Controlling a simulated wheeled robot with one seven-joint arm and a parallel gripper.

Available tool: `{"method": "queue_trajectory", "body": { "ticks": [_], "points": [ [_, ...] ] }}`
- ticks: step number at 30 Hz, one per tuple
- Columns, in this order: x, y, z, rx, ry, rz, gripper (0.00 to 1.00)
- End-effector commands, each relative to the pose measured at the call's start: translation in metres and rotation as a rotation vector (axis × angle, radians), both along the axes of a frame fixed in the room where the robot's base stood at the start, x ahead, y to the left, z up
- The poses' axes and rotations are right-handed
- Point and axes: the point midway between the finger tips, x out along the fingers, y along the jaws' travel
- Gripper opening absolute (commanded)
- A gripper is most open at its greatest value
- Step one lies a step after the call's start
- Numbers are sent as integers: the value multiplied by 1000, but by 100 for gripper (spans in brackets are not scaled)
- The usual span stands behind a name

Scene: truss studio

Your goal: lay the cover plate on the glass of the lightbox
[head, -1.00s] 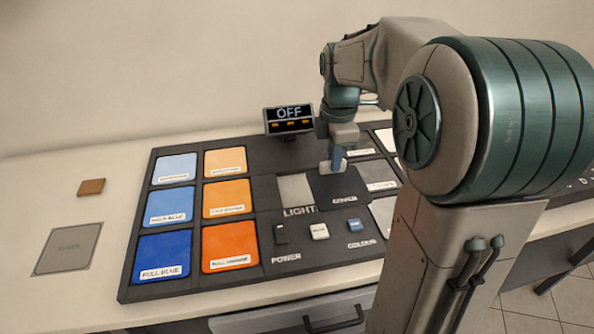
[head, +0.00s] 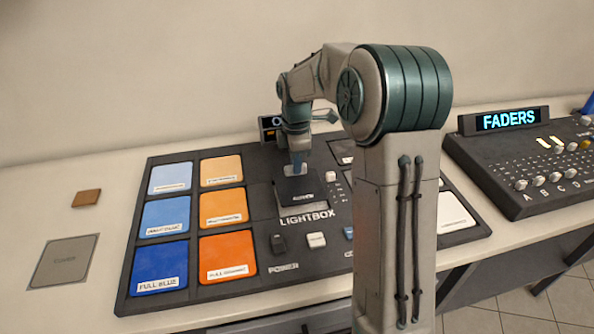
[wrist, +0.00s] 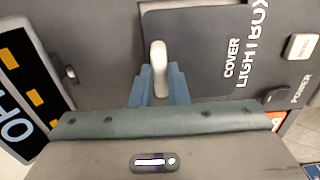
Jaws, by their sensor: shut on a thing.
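The cover plate (head: 312,186) is a dark square lettered COVER; it also fills the middle of the wrist view (wrist: 195,50). My gripper (head: 297,172) is shut on its pale upright handle (wrist: 158,54). The plate is over the lightbox glass (head: 292,210), of which only a grey strip shows at the near side, by the word LIGHTBOX. In the wrist view the plate hides the glass. I cannot tell whether the plate touches the glass or hovers just above it.
Blue and orange gel tiles (head: 221,206) fill the panel's left side. Power and colour switches (head: 316,240) stand in front of the lightbox. A display (head: 267,129) stands behind, partly hidden by my arm. A grey COVER pad (head: 64,261) and brown block (head: 87,198) lie left. A fader desk (head: 520,170) stands right.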

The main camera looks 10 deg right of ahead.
Motion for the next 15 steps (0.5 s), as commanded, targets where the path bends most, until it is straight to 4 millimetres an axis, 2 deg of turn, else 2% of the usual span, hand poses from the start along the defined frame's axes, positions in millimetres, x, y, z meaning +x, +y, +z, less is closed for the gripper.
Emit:
{"method": "queue_trajectory", "body": {
  "ticks": [3, 6, 15],
  "points": [
    [-1, 0, -20, 0, 6, 0, 0],
    [-1, 0, -31, -1, 5, 0, 0],
    [-1, -1, -35, 0, 2, 0, 0]
  ]
}}
